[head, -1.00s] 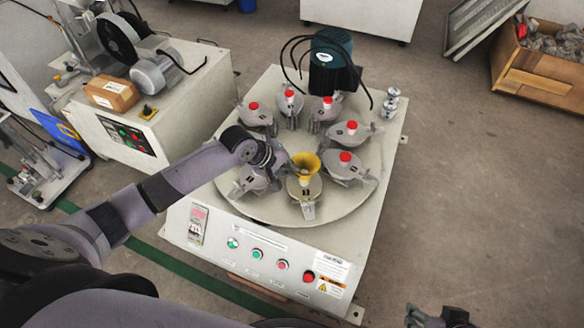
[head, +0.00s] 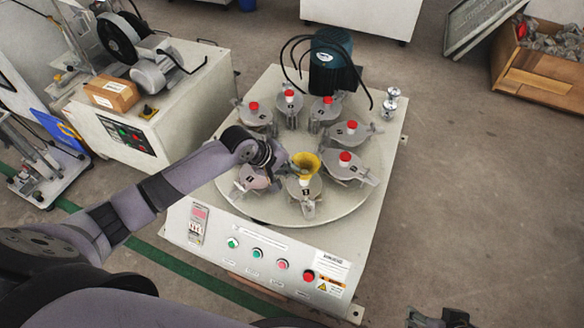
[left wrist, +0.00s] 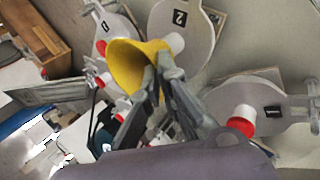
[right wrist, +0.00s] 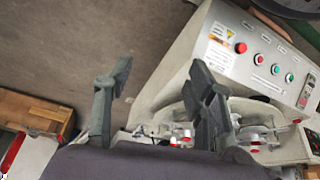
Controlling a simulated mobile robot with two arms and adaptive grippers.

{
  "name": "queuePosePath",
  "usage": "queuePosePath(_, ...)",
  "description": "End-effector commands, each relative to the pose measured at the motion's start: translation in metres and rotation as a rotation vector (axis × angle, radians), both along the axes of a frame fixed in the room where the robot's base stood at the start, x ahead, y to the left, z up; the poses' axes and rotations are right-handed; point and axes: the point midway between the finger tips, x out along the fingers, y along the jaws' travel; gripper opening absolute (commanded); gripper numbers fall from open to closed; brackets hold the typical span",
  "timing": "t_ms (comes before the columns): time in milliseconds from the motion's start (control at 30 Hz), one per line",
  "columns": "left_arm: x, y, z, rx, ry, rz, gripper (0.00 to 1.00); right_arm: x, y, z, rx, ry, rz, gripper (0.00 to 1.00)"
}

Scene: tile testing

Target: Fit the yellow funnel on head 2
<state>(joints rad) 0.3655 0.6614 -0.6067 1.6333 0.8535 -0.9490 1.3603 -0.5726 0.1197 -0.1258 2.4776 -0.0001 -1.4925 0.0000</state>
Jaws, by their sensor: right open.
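The yellow funnel (head: 306,161) is above the front head of the round plate, its wide mouth up and slightly tilted. My left gripper (head: 284,168) is shut on its side; the left wrist view shows both fingers (left wrist: 160,76) at the funnel (left wrist: 128,66). I cannot tell whether the funnel touches the neck. Head 1 (left wrist: 262,106) with a red cap is to the right. My right gripper (right wrist: 160,72) is open and empty, away from the plate.
Several other red-capped heads (head: 351,130) ring the plate, close to the left gripper. A teal motor with black hoses (head: 330,62) stands at the back of the machine. The control panel (head: 258,253) is at its front. Open floor (head: 470,200) lies right.

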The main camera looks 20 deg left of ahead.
Motion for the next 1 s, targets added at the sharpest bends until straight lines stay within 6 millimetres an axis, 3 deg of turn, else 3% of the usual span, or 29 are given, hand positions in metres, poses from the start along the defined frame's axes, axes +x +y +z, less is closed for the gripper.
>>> queuePosePath(1000,0.000,0.000,0.000,-0.001,0.000,0.001,0.00,-0.020,-0.005,0.005,-0.016,0.088,-0.006,0.50)
